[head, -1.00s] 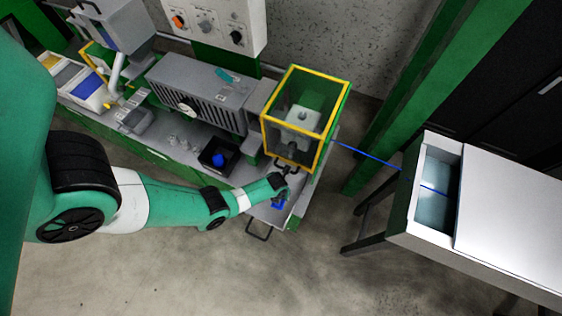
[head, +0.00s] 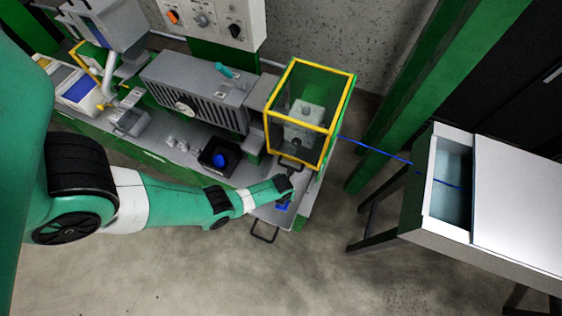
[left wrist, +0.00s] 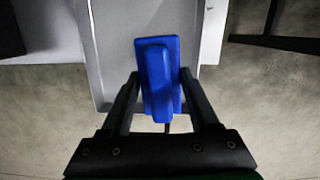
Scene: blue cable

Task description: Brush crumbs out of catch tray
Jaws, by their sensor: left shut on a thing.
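My left gripper (head: 284,192) is shut on a blue brush (head: 283,206) and holds it over the pulled-out catch tray (head: 264,214). In the left wrist view, the blue brush (left wrist: 157,75) sits between the two dark fingers (left wrist: 160,85). Below it is the pale grey floor of the tray with a raised wall (left wrist: 92,55) on the left. Whether the brush touches the tray floor cannot be told. No crumbs can be made out. My right gripper is not in view.
A yellow-framed clear guard box (head: 308,110) stands just behind the tray. A blue cable (head: 372,149) runs from it to a white-topped cabinet (head: 520,200) on the right. A black bin (head: 218,154) with a blue thing sits to the left. The floor in front is clear.

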